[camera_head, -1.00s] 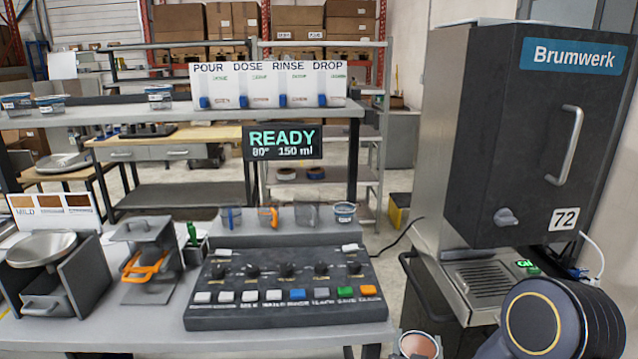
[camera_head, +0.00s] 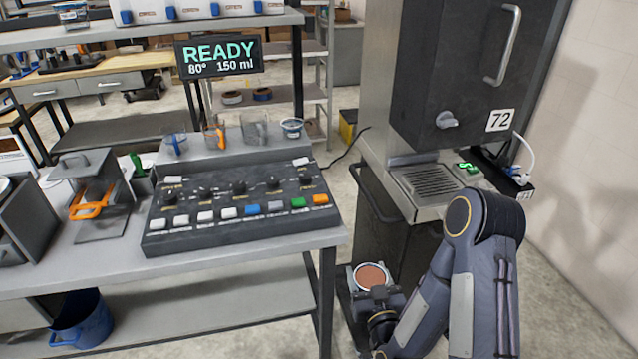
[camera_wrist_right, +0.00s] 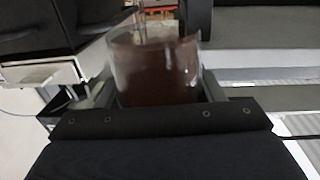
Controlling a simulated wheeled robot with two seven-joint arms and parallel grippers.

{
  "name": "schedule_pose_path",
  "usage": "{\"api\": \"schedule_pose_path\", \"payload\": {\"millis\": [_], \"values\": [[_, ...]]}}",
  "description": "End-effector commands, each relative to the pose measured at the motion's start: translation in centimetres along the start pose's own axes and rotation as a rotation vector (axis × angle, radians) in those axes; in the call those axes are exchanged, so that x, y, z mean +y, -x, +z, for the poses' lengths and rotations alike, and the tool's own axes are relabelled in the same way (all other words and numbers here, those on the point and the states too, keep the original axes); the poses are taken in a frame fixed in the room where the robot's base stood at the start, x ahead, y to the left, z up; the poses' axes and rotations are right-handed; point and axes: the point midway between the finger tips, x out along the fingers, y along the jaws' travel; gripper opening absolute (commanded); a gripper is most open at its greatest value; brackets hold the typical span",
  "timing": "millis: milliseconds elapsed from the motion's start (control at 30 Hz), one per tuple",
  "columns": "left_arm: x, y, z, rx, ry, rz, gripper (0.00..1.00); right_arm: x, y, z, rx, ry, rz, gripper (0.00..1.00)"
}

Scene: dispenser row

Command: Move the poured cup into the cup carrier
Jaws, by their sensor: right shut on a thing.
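The poured cup (camera_head: 371,275) is a clear cup of brown drink. It is upright in front of the table's right end, low beside the machine. My right gripper (camera_head: 374,291) is shut on it from the near side. In the right wrist view the cup (camera_wrist_right: 155,70) sits between the two fingers, with dark liquid inside. My left gripper is not in view. I cannot make out a cup carrier in these frames.
The Brumwerk machine (camera_head: 440,80) with its drip tray (camera_head: 436,181) stands right of the table. The button panel (camera_head: 240,208) fills the table's right part, with several small cups behind it. A blue bucket (camera_head: 80,318) is below. Open floor lies at the right.

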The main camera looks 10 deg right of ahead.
Motion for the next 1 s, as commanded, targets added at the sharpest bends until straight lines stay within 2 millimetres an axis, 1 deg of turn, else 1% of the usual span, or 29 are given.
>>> {"api": "schedule_pose_path", "payload": {"millis": [133, 233, 367, 500, 600, 700, 767, 833, 933, 1000], "values": [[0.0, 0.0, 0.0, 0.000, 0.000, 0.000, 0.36, -0.7, -0.1, -0.4, 0.004, 0.000, -0.032, 0.32], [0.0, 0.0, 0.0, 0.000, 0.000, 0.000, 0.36, -2.3, -0.1, -1.0, 0.006, 0.003, -0.102, 0.32], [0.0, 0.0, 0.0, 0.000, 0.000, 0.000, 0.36, -5.5, -0.1, -2.1, 0.008, 0.007, -0.244, 0.32], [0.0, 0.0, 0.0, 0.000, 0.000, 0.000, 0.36, -9.1, -0.1, -3.4, 0.011, 0.010, -0.407, 0.32], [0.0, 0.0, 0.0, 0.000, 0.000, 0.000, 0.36, -11.3, -0.1, -4.1, 0.011, 0.012, -0.509, 0.32], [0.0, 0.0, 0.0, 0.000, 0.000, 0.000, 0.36, -13.1, -0.1, -4.7, 0.010, 0.014, -0.586, 0.32], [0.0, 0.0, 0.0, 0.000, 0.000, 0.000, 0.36, -13.8, -0.1, -4.9, 0.010, 0.013, -0.619, 0.32], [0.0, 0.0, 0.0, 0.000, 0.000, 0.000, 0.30, -14.3, -0.1, -5.0, 0.007, 0.013, -0.645, 0.32], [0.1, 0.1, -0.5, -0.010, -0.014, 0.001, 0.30, -14.8, -0.1, -5.1, 0.006, 0.015, -0.665, 0.32], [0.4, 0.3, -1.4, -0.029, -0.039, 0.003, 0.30, -14.8, -0.1, -5.2, 0.006, 0.015, -0.668, 0.32]]}}
